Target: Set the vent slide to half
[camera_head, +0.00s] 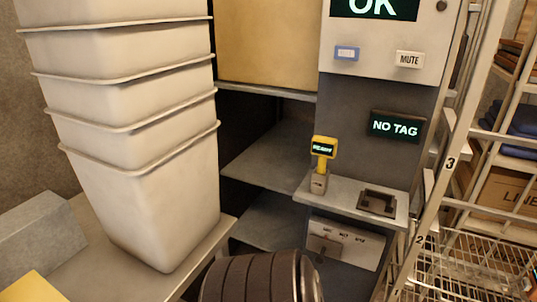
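The vent slide panel (361,248) is a pale plate low on the dark column, under the small grey shelf. It has a row of small labels along its top, too small to read surely; the middle one may read HALF. A small dark part shows near the panel's lower left, partly behind a dark ribbed round object. I cannot tell the slide's setting.
A dark ribbed round object (250,280) stands in front of the panel's lower left. The grey shelf (343,196) above holds a yellow-headed reader (323,147) and a dark pad (377,202). Stacked white bins (145,195) stand left; a ladder-like rack (437,185) stands right.

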